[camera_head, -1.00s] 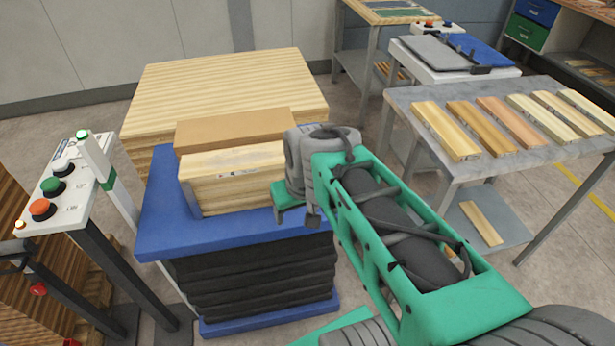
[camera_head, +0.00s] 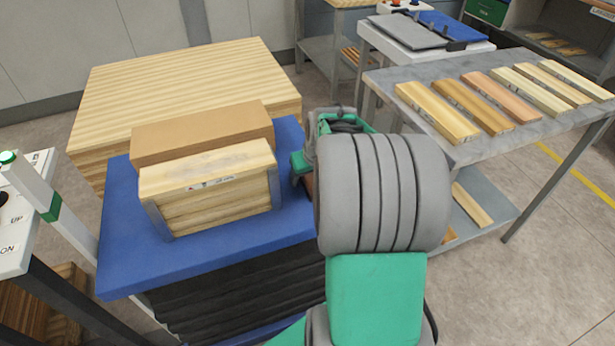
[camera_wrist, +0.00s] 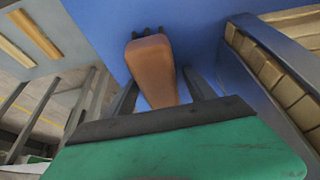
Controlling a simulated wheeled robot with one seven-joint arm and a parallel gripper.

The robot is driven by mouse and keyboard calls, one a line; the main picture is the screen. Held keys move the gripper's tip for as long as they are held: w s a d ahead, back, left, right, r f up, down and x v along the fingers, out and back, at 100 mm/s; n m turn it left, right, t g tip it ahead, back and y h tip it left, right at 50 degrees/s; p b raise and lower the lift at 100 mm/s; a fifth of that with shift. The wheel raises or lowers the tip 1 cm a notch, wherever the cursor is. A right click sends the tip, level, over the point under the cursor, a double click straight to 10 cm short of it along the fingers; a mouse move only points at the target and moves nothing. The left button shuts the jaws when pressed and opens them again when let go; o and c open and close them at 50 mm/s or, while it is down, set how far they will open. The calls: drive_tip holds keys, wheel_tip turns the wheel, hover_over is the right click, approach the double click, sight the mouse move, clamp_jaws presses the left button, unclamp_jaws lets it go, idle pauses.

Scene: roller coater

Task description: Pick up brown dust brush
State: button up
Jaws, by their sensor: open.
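The brown dust brush (camera_wrist: 150,60) lies on the blue table top (camera_wrist: 100,20) in the wrist view, its brown body pointing towards my gripper and dark bits at its far end. My gripper (camera_wrist: 161,80) is open, with one dark finger on each side of the brush's near part. I cannot tell whether the fingers touch it. In the head view my arm covers the fingers, and the gripper's place is at the right edge of the blue lift table (camera_head: 115,235).
A wooden box (camera_head: 210,185) and a brown block (camera_head: 205,132) stand on the blue table, left of my gripper. Large boards (camera_head: 180,80) lie behind. A grey table (camera_head: 400,82) with several wood strips stands to the right. A control post (camera_head: 30,180) is at the left.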

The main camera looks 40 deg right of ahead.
drive_tip(key=shift+c, duration=0.4)
clamp_jaws()
idle(0.4)
